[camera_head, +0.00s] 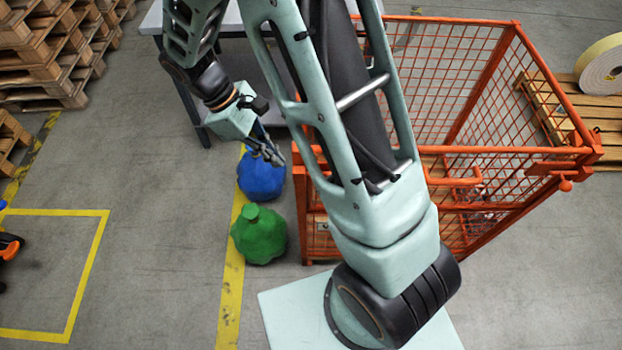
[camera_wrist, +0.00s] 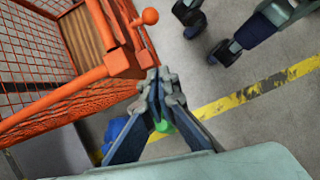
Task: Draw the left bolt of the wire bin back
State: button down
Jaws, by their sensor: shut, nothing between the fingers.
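That bolt is hidden in the head view. My gripper (camera_head: 272,156) is shut and empty, left of the bin. Its fingertips (camera_wrist: 160,80) are apart from the knob in the wrist view.
A blue bag (camera_head: 262,178) and a green bag (camera_head: 260,236) stand on the floor left of the bin, below my gripper. Wooden pallets (camera_head: 55,50) are stacked at the far left. A label roll (camera_head: 602,66) rests on a pallet at right.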

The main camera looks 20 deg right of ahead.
jog(key=s+d+f+p, duration=0.2)
jog(key=s+d+f, duration=0.2)
jog(key=d+f, duration=0.3)
jog(key=shift+d+f, duration=0.15)
jog(key=shift+f, duration=0.4)
jog(key=shift+s+d+b, duration=0.2)
jog(key=shift+s+d, duration=0.1)
jog(key=shift+d, duration=0.5)
jog(key=shift+s+d+b, duration=0.15)
jog(key=shift+s+d, duration=0.1)
jog(key=shift+d, duration=0.6)
jog(key=shift+s+d+b, duration=0.2)
jog(key=shift+s+d, duration=0.1)
jog(key=shift+d, duration=0.5)
jog(key=v, duration=1.2)
jog(key=shift+a, duration=0.2)
jog(key=shift+w, duration=0.15)
